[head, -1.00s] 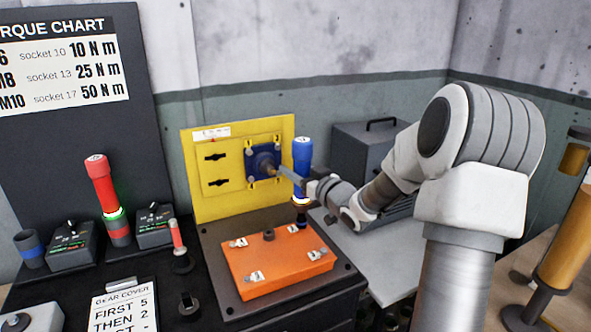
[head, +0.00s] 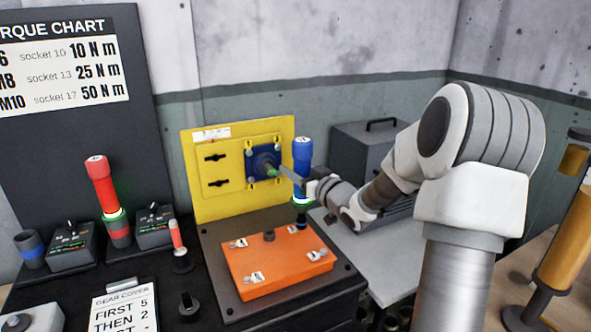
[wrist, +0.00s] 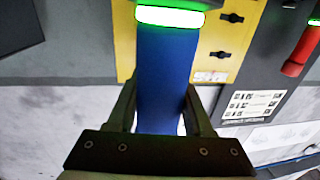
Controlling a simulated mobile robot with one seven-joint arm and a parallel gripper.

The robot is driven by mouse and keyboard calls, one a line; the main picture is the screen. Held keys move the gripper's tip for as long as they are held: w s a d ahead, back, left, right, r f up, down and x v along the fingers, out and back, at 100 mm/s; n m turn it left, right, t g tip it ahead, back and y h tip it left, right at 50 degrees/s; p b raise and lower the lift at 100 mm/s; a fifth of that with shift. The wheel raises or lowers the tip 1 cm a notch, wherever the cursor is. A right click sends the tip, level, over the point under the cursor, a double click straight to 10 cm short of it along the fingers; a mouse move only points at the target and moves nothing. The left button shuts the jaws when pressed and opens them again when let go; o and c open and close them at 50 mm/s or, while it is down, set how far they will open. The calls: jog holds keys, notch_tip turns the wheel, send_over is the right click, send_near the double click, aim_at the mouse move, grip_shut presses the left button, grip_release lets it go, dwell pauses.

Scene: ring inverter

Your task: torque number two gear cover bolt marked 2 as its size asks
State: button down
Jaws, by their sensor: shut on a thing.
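The orange gear cover (head: 275,265) lies on a dark plate, with pale tags and bolts near its corners; the tag numbers are too small to read. A blue torque tool (head: 302,150) stands upright at the cover's back right corner, its ring lit green. I cannot tell whether its dark socket is seated on a bolt. My gripper (head: 300,180) is shut on the tool's blue body. In the wrist view the gripper's fingers (wrist: 160,110) flank the blue body (wrist: 163,75), with the green ring (wrist: 170,16) beyond.
A yellow panel (head: 205,205) with a blue block (head: 258,158) stands behind the cover. A red tool (head: 98,175) stands left in a holder. A torque chart (head: 60,65) hangs at left; an order card (head: 122,305) lies in front. A grey case (head: 350,150) stands behind my arm.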

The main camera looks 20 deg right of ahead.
aim_at(295, 151)
jog(key=shift+r+p, duration=1.7)
jog(key=shift+r, duration=0.8)
